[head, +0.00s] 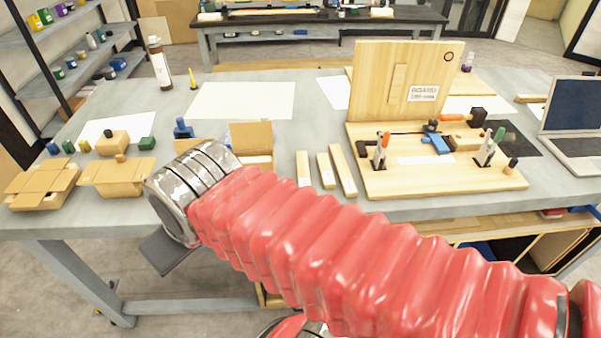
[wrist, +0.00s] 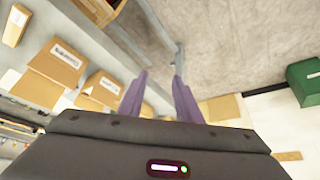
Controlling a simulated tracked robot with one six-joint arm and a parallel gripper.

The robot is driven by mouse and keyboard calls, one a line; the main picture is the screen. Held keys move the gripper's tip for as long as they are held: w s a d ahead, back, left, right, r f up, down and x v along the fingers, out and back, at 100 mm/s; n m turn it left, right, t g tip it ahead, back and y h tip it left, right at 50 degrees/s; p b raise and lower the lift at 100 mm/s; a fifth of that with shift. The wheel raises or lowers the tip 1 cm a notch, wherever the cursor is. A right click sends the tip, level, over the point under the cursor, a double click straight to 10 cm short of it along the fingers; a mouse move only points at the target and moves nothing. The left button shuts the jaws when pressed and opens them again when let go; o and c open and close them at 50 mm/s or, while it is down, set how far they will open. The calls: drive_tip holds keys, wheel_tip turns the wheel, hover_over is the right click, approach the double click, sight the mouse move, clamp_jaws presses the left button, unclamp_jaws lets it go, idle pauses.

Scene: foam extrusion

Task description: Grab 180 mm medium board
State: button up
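Three narrow light wood boards lie side by side on the grey table in the head view: a left one (head: 303,168), a middle one (head: 326,170) and a right one (head: 343,170), which looks longest. Their markings are too small to read, so I cannot tell which is 180 mm. An upright wood panel (head: 370,85) carries a label (head: 422,93) that seems to read "BOARD 180 mm". In the wrist view my gripper (wrist: 160,78) is open and empty, its two purple fingers apart, pointing at the floor beside the table. The head view mostly hides it behind my red-sleeved arm.
Cardboard boxes (head: 118,174) stand at the table's left front; they also show in the wrist view (wrist: 62,62). A wood fixture base (head: 440,181) with clamps and tools sits right of the boards. A laptop (head: 572,120) stands far right. A bottle (head: 159,63) stands at the back left.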

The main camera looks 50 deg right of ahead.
drive_tip(key=shift+o, duration=1.4)
drive_tip(key=shift+w+d+r, duration=0.1)
drive_tip(key=shift+w+d, duration=0.05)
drive_tip(key=shift+o, duration=0.8)
drive_tip(key=shift+w+d+r, duration=0.15)
drive_tip(key=shift+w+d, duration=0.1)
drive_tip(key=w+d+r+m+g+h, duration=0.1)
drive_tip(key=w+d+r+m+g, duration=0.15)
drive_tip(key=w+d, duration=0.4)
drive_tip(key=m+g+y, duration=0.1)
drive_tip(key=m+g, duration=0.2)
drive_tip(key=m, duration=0.5)
hover_over(304, 169)
drive_tip(key=shift+n, duration=0.25)
wheel_tip(304, 169, down, 6)
drive_tip(key=shift+r, duration=0.1)
drive_tip(key=shift+w, duration=0.1)
drive_tip(key=shift+f, duration=4.35)
